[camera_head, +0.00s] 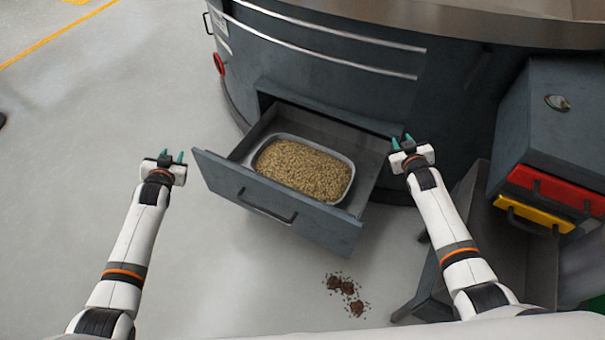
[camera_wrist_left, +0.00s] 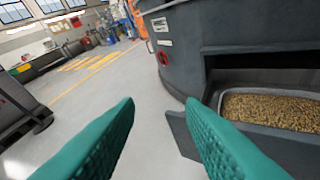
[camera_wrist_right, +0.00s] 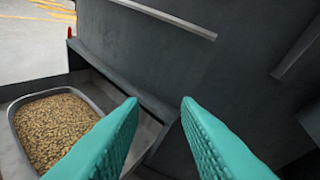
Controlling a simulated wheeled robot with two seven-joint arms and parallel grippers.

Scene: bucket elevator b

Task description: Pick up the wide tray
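The wide tray (camera_head: 346,193) is a grey metal tray filled with tan grain or pellets. It sits inside the pulled-out drawer (camera_head: 268,196) of the round dark machine. The tray also shows in the left wrist view (camera_wrist_left: 226,94) and in the right wrist view (camera_wrist_right: 14,125). My left gripper (camera_head: 171,158) is open and empty, left of the drawer and apart from it. My right gripper (camera_head: 402,144) is open and empty, near the drawer's right side, to the right of the tray. Neither gripper touches the tray.
The round machine (camera_head: 320,75) stands behind the drawer. A grey cabinet (camera_head: 560,120) with red (camera_head: 553,188) and yellow (camera_head: 535,213) drawers is at the right. Brown crumbs (camera_head: 345,289) lie on the floor in front. The floor at left is clear.

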